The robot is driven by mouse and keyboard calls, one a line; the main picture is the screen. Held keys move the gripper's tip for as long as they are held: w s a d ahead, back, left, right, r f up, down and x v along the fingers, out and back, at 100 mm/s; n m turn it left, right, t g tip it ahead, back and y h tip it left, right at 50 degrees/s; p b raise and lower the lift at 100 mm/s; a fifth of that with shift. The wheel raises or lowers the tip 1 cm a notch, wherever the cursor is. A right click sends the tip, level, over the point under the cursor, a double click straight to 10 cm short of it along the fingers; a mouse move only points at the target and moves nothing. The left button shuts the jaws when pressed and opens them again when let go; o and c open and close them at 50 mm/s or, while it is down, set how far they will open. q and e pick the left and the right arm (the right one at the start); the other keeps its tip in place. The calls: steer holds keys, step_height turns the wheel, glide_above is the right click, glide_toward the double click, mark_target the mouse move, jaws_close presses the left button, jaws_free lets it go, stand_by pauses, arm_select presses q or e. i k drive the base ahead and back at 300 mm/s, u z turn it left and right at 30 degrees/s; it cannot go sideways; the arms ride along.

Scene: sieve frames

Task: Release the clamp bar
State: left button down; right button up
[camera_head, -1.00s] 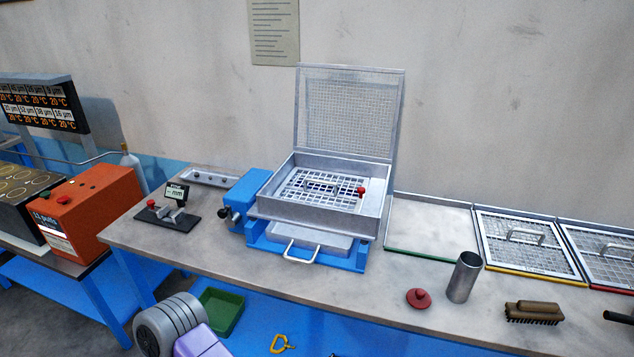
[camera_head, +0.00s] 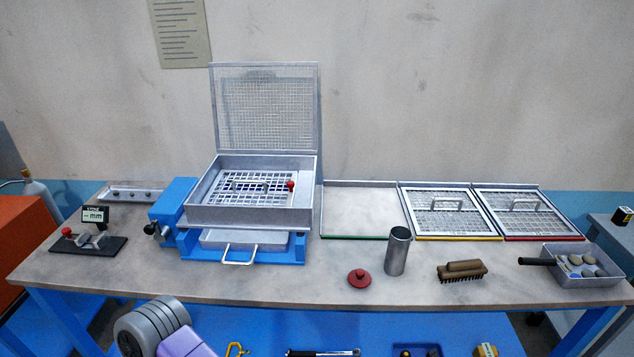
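A blue sieving machine (camera_head: 176,204) stands on the bench, left of the middle. Its metal box (camera_head: 235,215) has a raised mesh lid (camera_head: 264,110) behind it. A grid frame (camera_head: 250,180) lies in the box. A red knob (camera_head: 291,184) stands at the right side of the grid, apparently on the clamp bar; the bar itself is thin and hard to make out at this size. A grey and purple part of my own arm shows at the bottom left. Neither gripper shows in the head view.
A gauge (camera_head: 93,218) stands left of the machine. Right of it lie an empty green-edged bay (camera_head: 362,205) and yellow-edged (camera_head: 455,207) and red-edged (camera_head: 529,207) frames. In front are a red lid (camera_head: 359,278), metal cylinder (camera_head: 397,250), brush (camera_head: 462,270) and tray (camera_head: 590,278).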

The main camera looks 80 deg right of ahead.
mark_target(291, 184)
steer(key=z, duration=3.1)
